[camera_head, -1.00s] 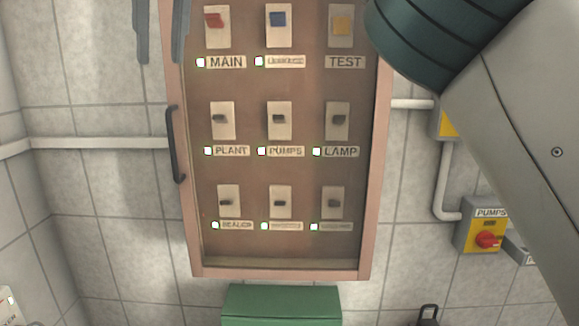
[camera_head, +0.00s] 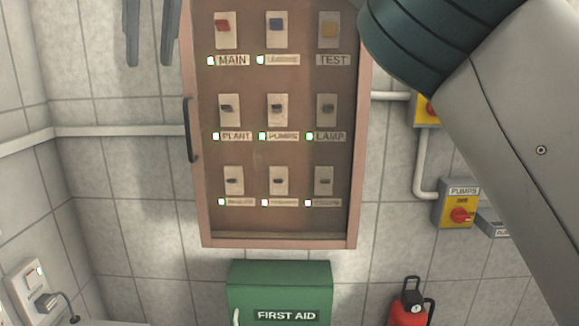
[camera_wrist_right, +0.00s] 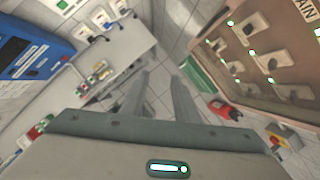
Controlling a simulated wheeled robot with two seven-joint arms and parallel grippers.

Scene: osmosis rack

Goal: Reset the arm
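My right gripper (camera_head: 150,62) hangs in from the top left of the head view, its two grey fingers pointing down. It is open, with a clear gap and nothing between the fingers. In the picture it lies just left of the brown-framed switch cabinet (camera_head: 355,130), over the tiled wall. In the right wrist view my right gripper (camera_wrist_right: 160,78) also shows open and empty, with the cabinet (camera_wrist_right: 283,92) off to the right. My right arm's grey and teal links cross the right of the head view. My left gripper is not in view.
A green first aid box (camera_head: 280,290) is below the cabinet, with a red extinguisher (camera_head: 411,305) to its right. A blue unit (camera_wrist_right: 30,58) and a grey bench (camera_wrist_right: 125,50) show in the wrist view.

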